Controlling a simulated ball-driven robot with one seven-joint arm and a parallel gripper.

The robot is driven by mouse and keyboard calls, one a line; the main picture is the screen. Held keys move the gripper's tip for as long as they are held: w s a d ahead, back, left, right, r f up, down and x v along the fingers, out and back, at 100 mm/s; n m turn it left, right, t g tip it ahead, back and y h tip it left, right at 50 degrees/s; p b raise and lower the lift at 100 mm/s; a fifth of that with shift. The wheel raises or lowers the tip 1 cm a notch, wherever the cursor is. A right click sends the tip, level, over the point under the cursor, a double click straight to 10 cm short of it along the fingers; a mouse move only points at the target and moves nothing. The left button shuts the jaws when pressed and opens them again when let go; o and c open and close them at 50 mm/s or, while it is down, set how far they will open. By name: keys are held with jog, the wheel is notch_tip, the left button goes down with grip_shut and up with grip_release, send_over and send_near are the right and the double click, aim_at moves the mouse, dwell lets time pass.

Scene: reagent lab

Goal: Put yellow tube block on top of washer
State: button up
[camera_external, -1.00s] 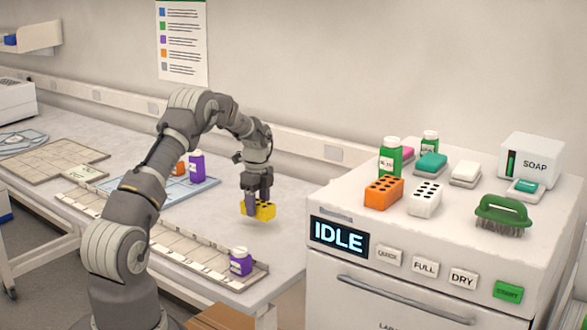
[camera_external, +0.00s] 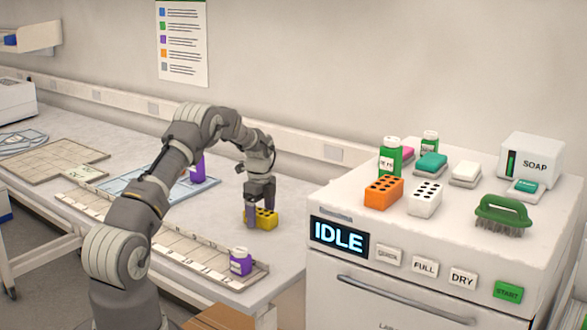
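The yellow tube block (camera_external: 266,217) is a small block with dark holes in its top. It sits at the level of the bench top, near the bench's right end. My gripper (camera_external: 260,208) points down over it, with one finger in front of the block's left part and the other mostly behind it. I cannot tell whether the fingers press on the block or stand slightly apart from it. The washer (camera_external: 445,292) is the white machine at the right with an IDLE display. Its top is above the bench's level, and the block is left of it.
On the washer's top stand an orange tube block (camera_external: 383,192), a white tube block (camera_external: 425,198), green bottles, sponges, a soap box (camera_external: 531,160) and a green brush (camera_external: 503,212). Bare room shows at its front middle. A purple bottle (camera_external: 240,262) stands on the bench's front strip.

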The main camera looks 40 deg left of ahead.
notch_tip(320, 180, up, 8)
jog(key=shift+w+f+p, duration=0.1)
jog(key=shift+p, duration=1.15)
notch_tip(320, 180, up, 11)
jog(key=w+d+n+t, duration=0.2)
notch_tip(320, 180, up, 19)
jog(key=n+t, duration=0.5)
send_over(263, 209)
jog(key=d, duration=0.7)
jog(key=s+d+r+n+t, duration=0.2)
jog(key=s+r, duration=0.4)
jog(key=r, duration=0.4)
jog(key=s+d+r+n+t, duration=0.3)
jog(key=s+r+n, duration=0.2)
jog(key=r, duration=0.5)
jog(key=s+d+r+n+t, duration=0.2)
jog(key=s+r+n+t, duration=0.1)
jog(key=s+r, duration=0.6)
jog(key=shift+s+d+r+n, duration=0.15)
jog(key=shift+r+n, duration=0.15)
jog(key=shift+r, duration=0.2)
